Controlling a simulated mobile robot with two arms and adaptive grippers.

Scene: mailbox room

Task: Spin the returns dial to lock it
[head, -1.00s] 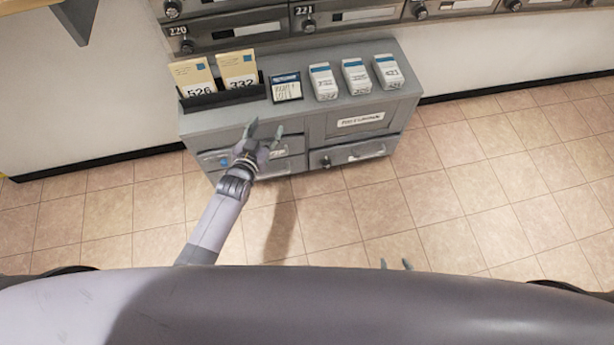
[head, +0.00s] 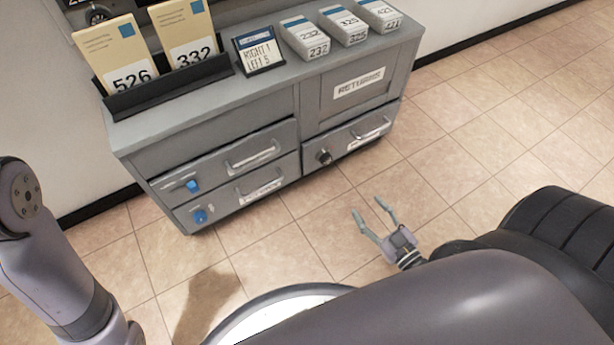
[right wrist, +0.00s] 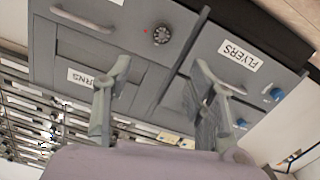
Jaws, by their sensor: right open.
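The returns dial (head: 324,157) is a small dark round knob at the left end of the lower right drawer front, below the panel labelled RETURNS (head: 358,87). In the right wrist view the dial (right wrist: 161,35) appears upside down with pale marks and a small red dot beside it. My right gripper (head: 369,207) is open and empty, apart from the cabinet, in front of and below the dial. Its two fingers (right wrist: 161,72) frame the cabinet front in the wrist view. A small card (head: 259,53) on the cabinet top seems to read RIGHT 1 LEFT 5. My left gripper is out of view.
The grey cabinet (head: 310,100) has two left drawers with blue latches (head: 193,186). On top stand a black holder (head: 170,87) with envelopes 526 and 332, and several white boxes (head: 305,37). Tiled floor (head: 470,150) is clear to the right.

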